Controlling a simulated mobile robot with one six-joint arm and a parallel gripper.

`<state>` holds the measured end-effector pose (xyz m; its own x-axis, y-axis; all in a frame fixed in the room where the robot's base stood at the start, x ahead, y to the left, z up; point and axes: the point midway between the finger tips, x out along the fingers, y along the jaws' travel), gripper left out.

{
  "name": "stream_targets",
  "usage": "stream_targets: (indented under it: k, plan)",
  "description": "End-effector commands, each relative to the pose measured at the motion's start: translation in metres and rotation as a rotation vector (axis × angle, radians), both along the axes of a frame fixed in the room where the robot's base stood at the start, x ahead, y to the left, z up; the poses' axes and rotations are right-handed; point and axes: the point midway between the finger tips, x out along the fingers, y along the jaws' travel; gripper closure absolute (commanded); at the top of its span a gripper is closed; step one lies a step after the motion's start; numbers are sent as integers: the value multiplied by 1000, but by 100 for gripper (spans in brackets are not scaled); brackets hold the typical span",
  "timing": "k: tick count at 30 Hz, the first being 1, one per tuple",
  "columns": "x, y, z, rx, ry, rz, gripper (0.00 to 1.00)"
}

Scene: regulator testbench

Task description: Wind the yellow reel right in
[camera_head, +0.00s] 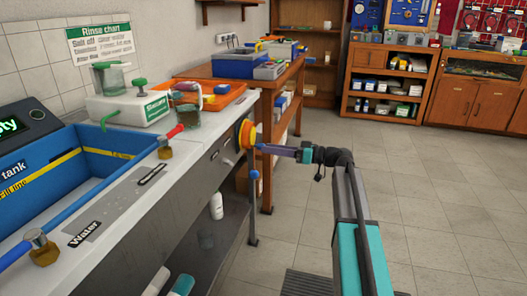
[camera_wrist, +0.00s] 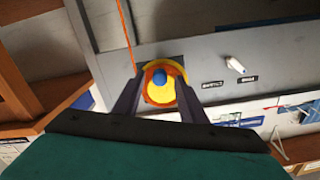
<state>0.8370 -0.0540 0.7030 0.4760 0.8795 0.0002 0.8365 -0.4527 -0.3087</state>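The yellow reel (camera_head: 244,134) is mounted on the grey front of the bench, near its far end. In the wrist view the yellow reel (camera_wrist: 160,97) has an orange ring and a blue knob (camera_wrist: 159,78). My gripper (camera_head: 263,147) is at the reel, its dark fingers pointing at the bench front. In the wrist view my gripper (camera_wrist: 160,74) is open, with one finger on each side of the reel and the blue knob between them. A gap shows around the knob. I cannot tell whether a fingertip touches the reel's rim.
An orange cord (camera_wrist: 127,38) runs from near the reel. A small white lever (camera_wrist: 235,65) with labels sits beside it on the panel. A blue tank (camera_head: 60,185) and white bottles (camera_head: 217,205) are at the bench. The tiled floor (camera_head: 430,200) to the right is free.

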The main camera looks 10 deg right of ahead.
Motion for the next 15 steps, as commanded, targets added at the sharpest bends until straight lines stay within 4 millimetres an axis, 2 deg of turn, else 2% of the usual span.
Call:
stream_targets:
  k: [6,15]
  plan:
    - [12,22,-1,0,-1,1,62]
    - [16,30,0,0,0,0,62]
